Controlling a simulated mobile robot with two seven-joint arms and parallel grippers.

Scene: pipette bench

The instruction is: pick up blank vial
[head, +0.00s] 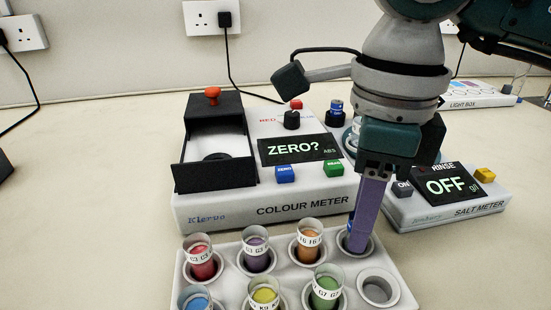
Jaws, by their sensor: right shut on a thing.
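My right gripper (360,236) reaches straight down into the back right hole of the white vial rack (226,282). It is shut on a vial there. The fingers hide nearly all of that vial, so its label and contents cannot be read; I take it to be the blank vial. Whether it is still seated in its hole cannot be told. Beside it in the back row stand an orange vial (308,245), a purple vial (257,254) and a red vial (202,264). My left gripper is out of view.
In front are a green vial (325,292), a yellow vial (264,297), a blue vial (196,302) and an empty hole (378,290). The salt meter (450,218), reading "OFF", is at right.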

